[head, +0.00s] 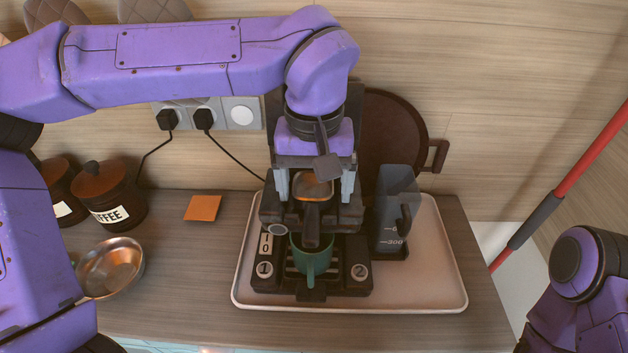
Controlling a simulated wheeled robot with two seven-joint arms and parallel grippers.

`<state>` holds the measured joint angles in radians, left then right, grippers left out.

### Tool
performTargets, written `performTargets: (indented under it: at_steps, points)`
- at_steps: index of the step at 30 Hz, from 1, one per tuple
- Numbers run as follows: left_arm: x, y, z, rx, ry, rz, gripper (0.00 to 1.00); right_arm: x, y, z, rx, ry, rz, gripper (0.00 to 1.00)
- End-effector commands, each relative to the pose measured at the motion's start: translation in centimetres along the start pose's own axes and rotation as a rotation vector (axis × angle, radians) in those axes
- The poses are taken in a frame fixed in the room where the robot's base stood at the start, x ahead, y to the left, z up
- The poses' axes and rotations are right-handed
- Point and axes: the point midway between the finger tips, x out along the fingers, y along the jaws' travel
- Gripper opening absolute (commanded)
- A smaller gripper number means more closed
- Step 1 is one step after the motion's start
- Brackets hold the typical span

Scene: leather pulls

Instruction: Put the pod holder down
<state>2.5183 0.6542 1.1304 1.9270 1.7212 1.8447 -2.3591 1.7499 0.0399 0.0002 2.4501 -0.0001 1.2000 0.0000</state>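The pod holder (312,222), with a dark handle and a copper-coloured top, sits at the front of the black coffee machine (268,212), its handle pointing toward me. My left gripper (315,188) comes down from above over the machine. Its two pale fingers stand wide apart, one on each side of the pod holder's top, with small gaps visible. Whether they touch it is hard to tell. A green cup (312,262) stands on the machine's drip grate, partly hidden under the handle. My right gripper is out of view; only part of my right arm shows at lower right.
The machine stands on a pale tray (430,285) with a clear water tank (394,215). To the left are an orange square (202,207), a metal bowl (110,268) and a coffee jar (112,195). Cords run behind. Some bare counter (190,270) lies left of the tray.

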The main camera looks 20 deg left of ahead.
Motion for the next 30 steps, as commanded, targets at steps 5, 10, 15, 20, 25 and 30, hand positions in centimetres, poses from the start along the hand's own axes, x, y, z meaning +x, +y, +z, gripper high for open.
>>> performTargets:
  at_steps: [5,10,15,20,25,30]
  points:
    - [0.7,-0.2,0.2,-0.002,-0.013,-0.014,1.00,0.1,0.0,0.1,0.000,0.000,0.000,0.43]
    - [0.8,-0.3,0.2,-0.003,-0.016,-0.017,1.00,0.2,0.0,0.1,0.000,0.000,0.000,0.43]
    - [0.9,-0.3,0.2,-0.003,-0.018,-0.018,1.00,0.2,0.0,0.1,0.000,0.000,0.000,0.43]
    - [-0.5,-0.2,0.1,-0.004,-0.014,-0.017,1.00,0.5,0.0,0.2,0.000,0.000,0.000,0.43]
    - [-5.4,-0.1,0.0,-0.005,-0.007,-0.012,1.00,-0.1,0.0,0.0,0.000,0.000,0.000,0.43]
    - [-9.9,0.0,0.0,-0.003,-0.007,-0.009,1.00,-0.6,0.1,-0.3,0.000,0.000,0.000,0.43]
